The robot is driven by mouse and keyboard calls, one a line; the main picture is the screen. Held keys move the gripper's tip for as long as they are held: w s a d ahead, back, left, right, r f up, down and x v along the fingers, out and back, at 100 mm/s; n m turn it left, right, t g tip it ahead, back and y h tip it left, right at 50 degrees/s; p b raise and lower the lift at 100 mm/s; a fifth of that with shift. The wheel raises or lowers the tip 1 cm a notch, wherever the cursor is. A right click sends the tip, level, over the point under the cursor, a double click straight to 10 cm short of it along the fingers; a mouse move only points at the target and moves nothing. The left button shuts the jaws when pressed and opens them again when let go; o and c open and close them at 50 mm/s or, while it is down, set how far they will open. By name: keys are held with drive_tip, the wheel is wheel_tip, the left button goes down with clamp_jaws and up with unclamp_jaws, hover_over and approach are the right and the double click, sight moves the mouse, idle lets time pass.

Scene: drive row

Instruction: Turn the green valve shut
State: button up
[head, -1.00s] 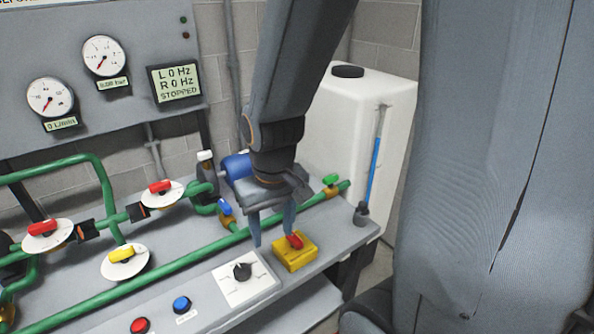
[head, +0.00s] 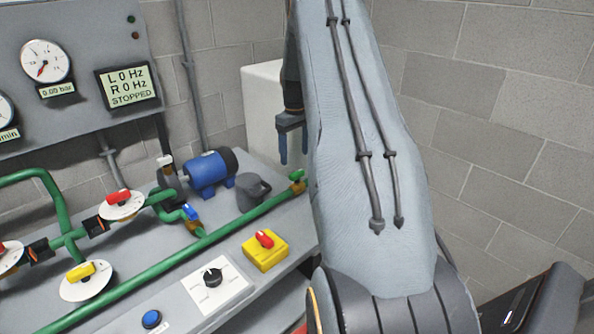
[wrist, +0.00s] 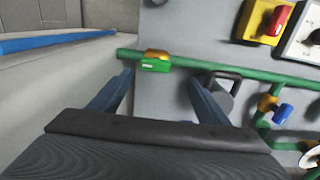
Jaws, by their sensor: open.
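The green valve (head: 297,177) has a small green handle on a brass body, at the right end of the long green pipe on the bench. In the wrist view the green valve (wrist: 155,65) lies ahead, between and beyond the two fingertips, with its handle along the pipe. My gripper (head: 291,150) hangs near the bench's right end, above and behind the valve in the head view. Its two blue-grey fingers (wrist: 160,85) are apart with nothing between them. Neither finger visibly touches the valve.
A grey jug (head: 254,193) stands close to the valve, beside the blue pump motor (head: 208,170). A blue-handled valve (head: 191,213) and a yellow box with a red switch (head: 265,251) are nearby. A white tank (head: 262,95) stands behind the bench end.

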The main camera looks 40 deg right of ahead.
sight(297, 172)
drive_tip(key=shift+d+f, duration=0.3)
drive_tip(key=shift+d, duration=0.2)
drive_tip(key=shift+f, duration=0.25)
drive_tip(key=shift+f+p, duration=1.25)
drive_tip(key=shift+f, duration=2.25)
drive_tip(key=c, duration=1.1)
drive_tip(key=shift+o, duration=0.2)
